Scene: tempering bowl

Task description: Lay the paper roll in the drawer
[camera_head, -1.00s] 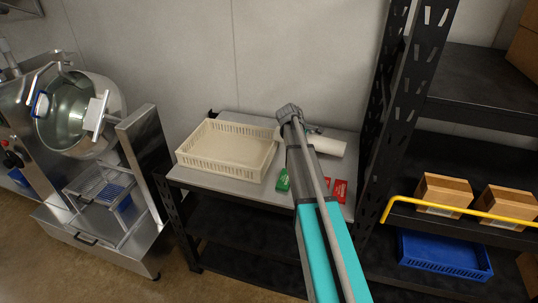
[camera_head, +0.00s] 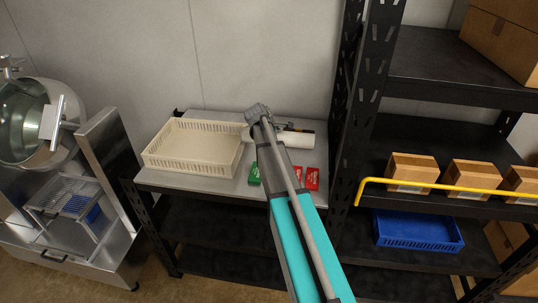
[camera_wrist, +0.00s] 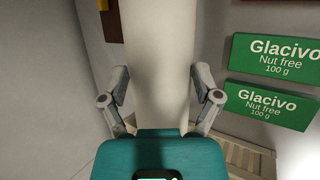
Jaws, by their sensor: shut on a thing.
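The white paper roll (camera_head: 298,139) lies at the right rear of the grey table, also seen along the middle of the wrist view (camera_wrist: 160,50). My gripper (camera_wrist: 161,82) is shut on it, with one finger on each side. In the head view my gripper (camera_head: 285,128) is partly hidden by my arm. I cannot tell whether the roll touches the table.
A cream crate (camera_head: 195,160) stands on the table (camera_head: 215,187) left of my arm. Green packets (camera_head: 254,174) and red packets (camera_head: 312,178) lie near my arm. A black rack with a yellow rail (camera_head: 440,186), cartons and a blue crate (camera_head: 418,231) stands at the right.

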